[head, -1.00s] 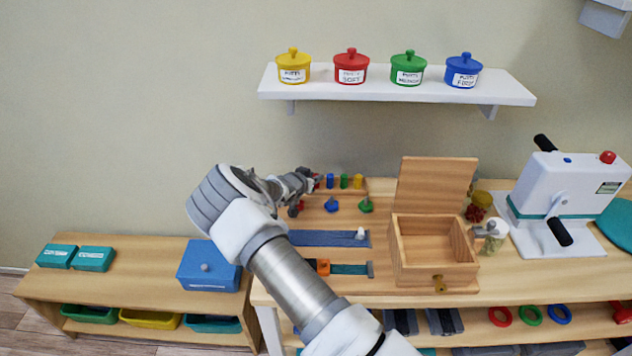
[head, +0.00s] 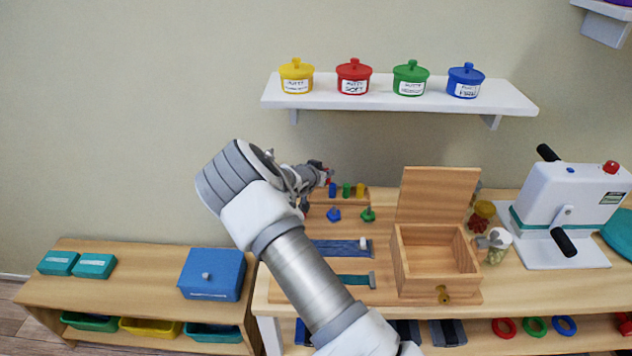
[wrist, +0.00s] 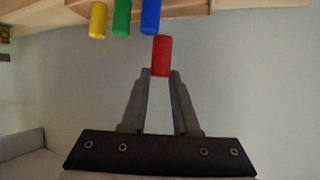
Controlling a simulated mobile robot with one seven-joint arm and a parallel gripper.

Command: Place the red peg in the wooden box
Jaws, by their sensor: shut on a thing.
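My gripper (wrist: 161,78) is shut on the red peg (wrist: 161,55) in the wrist view, with the peg held at the fingertips. In the head view my gripper (head: 326,174) is at the left end of the peg row, and the red peg is mostly hidden there by the fingers. The wooden box (head: 437,286) stands on the table to the right of my gripper. Its lid (head: 438,194) is raised and the inside looks empty.
Blue (head: 332,190), green (head: 346,190) and yellow (head: 360,191) pegs stand right beside my gripper. Blue and green knobbed pieces (head: 334,214) lie in front. A jar (head: 497,244) and a white machine (head: 565,215) stand right of the box. A shelf (head: 400,101) with pots hangs above.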

